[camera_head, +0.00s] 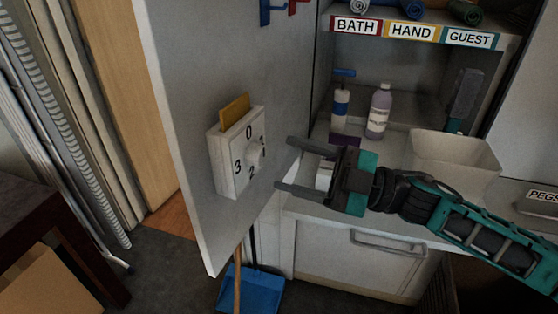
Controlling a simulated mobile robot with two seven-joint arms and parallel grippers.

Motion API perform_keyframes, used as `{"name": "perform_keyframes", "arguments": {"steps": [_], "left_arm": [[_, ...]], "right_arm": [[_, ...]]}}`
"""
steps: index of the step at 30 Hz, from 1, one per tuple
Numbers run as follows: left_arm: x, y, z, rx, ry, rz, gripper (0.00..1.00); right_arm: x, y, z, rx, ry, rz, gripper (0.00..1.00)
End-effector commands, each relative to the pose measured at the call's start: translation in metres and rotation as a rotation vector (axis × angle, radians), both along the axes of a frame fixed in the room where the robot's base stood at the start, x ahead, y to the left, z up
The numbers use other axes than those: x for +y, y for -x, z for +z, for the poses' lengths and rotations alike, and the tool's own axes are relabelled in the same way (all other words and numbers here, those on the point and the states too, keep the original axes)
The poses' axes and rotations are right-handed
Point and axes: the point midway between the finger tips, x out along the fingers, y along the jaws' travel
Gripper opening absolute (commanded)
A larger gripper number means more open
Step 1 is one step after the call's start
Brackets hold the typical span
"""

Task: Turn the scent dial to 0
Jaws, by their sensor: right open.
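The scent dial (253,155) is a pale knob on the front of a white box (223,166) fixed to an open cabinet door. The numbers 0, 3 and 2 show around the knob, with 0 at the top; the mark at the right is hard to read. Where the knob points is too small to tell. A yellow card (235,110) sticks up from the top of the box. My right gripper (284,165) is open, its two fingers pointing left toward the dial, just right of it and seemingly apart from it. My left gripper is not in view.
The cabinet door (190,80) stands open at the left. A drawer handle (388,243) juts out below. A blue dustpan (250,290) is on the floor.

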Motion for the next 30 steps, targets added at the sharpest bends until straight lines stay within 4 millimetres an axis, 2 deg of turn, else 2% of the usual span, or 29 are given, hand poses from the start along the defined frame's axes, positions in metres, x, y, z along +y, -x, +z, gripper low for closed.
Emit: {"name": "perform_keyframes", "arguments": {"steps": [1, 6, 12, 18, 30], "left_arm": [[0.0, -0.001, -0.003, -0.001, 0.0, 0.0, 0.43], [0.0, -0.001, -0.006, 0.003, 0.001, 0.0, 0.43], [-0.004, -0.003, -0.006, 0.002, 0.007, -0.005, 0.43], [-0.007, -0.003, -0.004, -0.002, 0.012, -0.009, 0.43], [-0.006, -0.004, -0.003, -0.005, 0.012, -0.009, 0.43]], "right_arm": [[-0.013, 0.002, -0.006, 0.004, 0.003, -0.004, 0.6], [-0.049, 0.008, -0.015, 0.002, 0.003, -0.003, 0.6], [-0.079, 0.014, -0.021, 0.002, 0.001, -0.001, 0.6], [-0.089, 0.015, -0.022, -0.002, 0.0, 0.001, 0.6], [-0.089, 0.015, -0.021, -0.001, 0.0, 0.0, 0.6]]}}
